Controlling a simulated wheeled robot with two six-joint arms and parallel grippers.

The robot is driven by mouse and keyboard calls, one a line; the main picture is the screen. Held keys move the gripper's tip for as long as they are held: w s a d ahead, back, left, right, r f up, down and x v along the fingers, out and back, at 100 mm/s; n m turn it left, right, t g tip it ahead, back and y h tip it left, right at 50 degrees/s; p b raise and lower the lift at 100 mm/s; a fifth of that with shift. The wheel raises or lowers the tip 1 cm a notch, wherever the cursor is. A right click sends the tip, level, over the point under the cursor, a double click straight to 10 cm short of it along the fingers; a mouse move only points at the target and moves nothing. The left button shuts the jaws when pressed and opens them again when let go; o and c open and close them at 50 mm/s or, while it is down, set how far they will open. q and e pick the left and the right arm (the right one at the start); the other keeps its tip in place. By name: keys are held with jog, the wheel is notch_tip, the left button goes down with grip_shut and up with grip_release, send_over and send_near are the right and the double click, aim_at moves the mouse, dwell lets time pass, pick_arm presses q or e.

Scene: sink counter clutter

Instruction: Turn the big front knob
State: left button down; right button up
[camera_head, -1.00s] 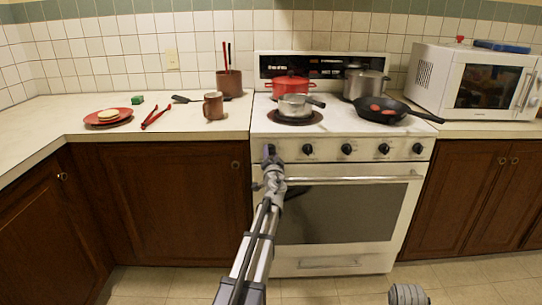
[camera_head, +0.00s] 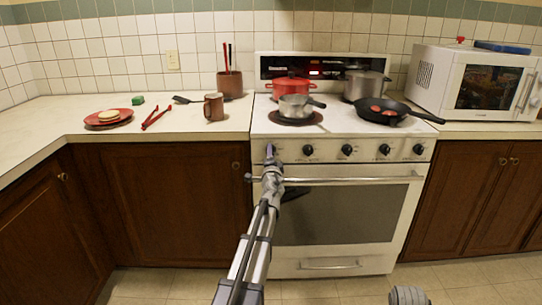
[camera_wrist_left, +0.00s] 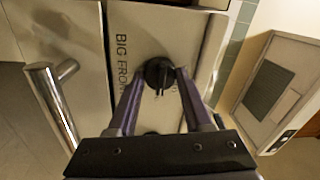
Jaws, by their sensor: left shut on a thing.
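The big front knob is the black round knob (camera_wrist_left: 158,73) beside the printed letters "BIG FRON" in the left wrist view. It sits at the far left of the row on the white stove's (camera_head: 340,220) front panel, where my gripper hides it in the head view. My left gripper (camera_head: 270,152) is at that spot, its fingers pointing at the panel. In the left wrist view the gripper (camera_wrist_left: 160,82) has one finger on each side of the knob and is shut on it.
Several other black knobs (camera_head: 347,150) line the panel. The oven handle (camera_head: 350,180) runs just below my gripper. A saucepan (camera_head: 296,106), a red pot (camera_head: 291,86), a steel pot (camera_head: 366,84) and a frying pan (camera_head: 385,112) stand on the stove.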

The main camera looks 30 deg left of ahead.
dwell(0.4)
pick_arm(q)
jog(key=shift+c, duration=1.6)
grip_release()
jog(key=v, duration=0.7)
jog(key=shift+s+d+b, duration=0.25)
jog(key=shift+s+b, duration=0.05)
jog(key=shift+s, duration=0.05)
